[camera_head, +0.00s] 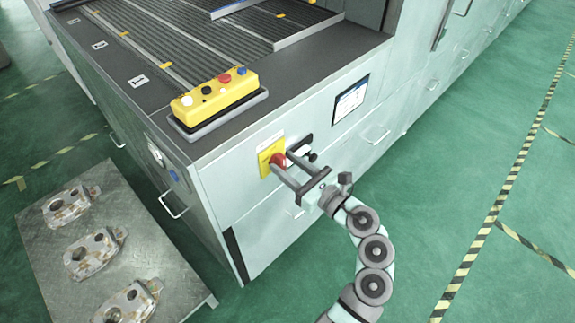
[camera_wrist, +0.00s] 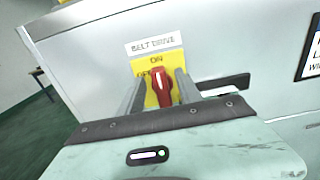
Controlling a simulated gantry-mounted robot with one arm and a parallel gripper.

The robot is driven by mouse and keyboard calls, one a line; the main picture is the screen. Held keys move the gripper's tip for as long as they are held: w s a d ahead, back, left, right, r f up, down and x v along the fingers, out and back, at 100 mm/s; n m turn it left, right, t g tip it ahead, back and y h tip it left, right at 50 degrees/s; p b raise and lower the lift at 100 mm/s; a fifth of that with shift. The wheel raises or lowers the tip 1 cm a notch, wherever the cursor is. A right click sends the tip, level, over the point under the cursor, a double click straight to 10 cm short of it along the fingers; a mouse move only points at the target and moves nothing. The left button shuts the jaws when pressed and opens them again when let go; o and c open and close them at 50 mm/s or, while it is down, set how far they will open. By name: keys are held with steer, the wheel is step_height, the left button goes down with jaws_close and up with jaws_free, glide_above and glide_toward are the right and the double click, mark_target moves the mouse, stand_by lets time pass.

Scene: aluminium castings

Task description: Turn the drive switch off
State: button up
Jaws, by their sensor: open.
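The drive switch is a red rotary knob (camera_wrist: 162,86) on a yellow plate (camera_wrist: 140,66) under a "BELT DRIVE" label (camera_wrist: 153,45), with "ON" readable above the knob. The knob's handle stands roughly upright, leaning slightly. In the head view the red knob (camera_head: 277,160) is on the cabinet's front face, partly hidden by a finger. My gripper (camera_head: 285,167) is open, its two fingers pointing at the panel. In the wrist view my gripper (camera_wrist: 159,82) has one finger on each side of the knob. I cannot tell whether the fingers touch it.
A black handle or latch (camera_wrist: 225,85) sits right of the switch, close to the right finger. A yellow button box (camera_head: 215,92) stands on the cabinet top above. A screen or label (camera_head: 351,100) is further right. A metal plate (camera_head: 50,240) with castings lies at lower left.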

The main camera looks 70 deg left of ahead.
steer(key=shift+c, duration=0.2)
jaws_close()
stand_by(0.4)
